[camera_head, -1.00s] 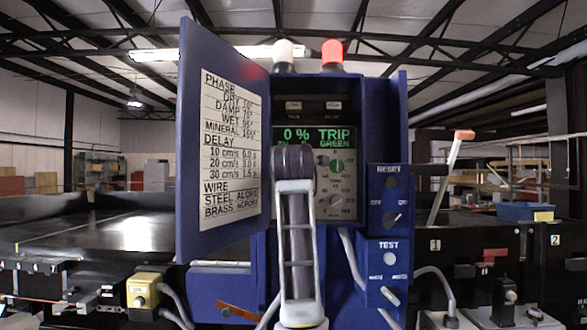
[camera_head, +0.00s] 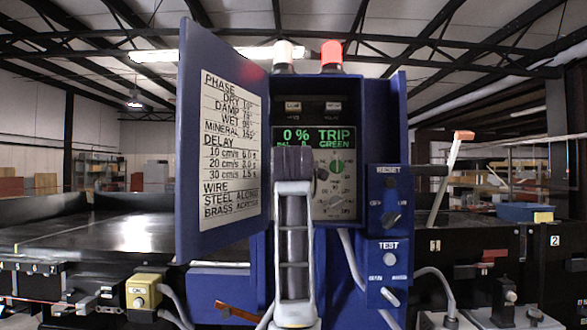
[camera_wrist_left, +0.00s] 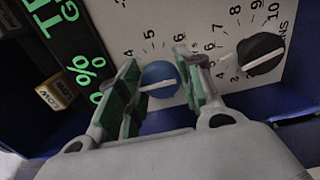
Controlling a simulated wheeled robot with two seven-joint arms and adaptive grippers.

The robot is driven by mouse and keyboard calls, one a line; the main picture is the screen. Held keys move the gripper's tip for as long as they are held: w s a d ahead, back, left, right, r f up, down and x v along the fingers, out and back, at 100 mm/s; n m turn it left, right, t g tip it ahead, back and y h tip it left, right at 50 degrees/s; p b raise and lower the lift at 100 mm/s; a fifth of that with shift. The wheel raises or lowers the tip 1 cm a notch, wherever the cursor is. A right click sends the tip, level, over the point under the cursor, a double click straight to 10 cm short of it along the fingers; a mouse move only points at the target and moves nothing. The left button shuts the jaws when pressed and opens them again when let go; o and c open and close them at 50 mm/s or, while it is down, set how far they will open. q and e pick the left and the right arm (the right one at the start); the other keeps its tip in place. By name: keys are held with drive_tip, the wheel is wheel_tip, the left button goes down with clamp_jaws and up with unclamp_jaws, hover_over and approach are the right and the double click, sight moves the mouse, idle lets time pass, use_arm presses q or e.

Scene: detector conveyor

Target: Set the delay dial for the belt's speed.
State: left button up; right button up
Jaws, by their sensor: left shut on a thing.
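The blue detector cabinet (camera_head: 393,120) stands open in the head view, with a lit display (camera_head: 313,137) reading 0 % TRIP GREEN. My left gripper (camera_head: 293,163) is in front of its control panel and hides part of it. In the left wrist view, the left gripper's fingers (camera_wrist_left: 157,77) are shut on a blue dial (camera_wrist_left: 158,86), one on each side. Its white pointer line lies nearly level in the picture, and the fingers hide part of its scale. A black dial (camera_wrist_left: 262,55) with a numbered scale is to the right. My right gripper is not in view.
The open door at left carries a chart (camera_head: 232,140) of phase, delay and wire values; delay lists 10, 20 and 30 cm/s. A side box has RESET and TEST controls (camera_head: 389,258). The black conveyor (camera_head: 130,235) runs behind. A yellow switch box (camera_head: 144,290) is at lower left.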

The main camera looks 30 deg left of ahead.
use_arm(q)
drive_tip(key=o, duration=1)
drive_tip(key=v, duration=1.2)
drive_tip(key=shift+f, duration=0.1)
idle(0.4)
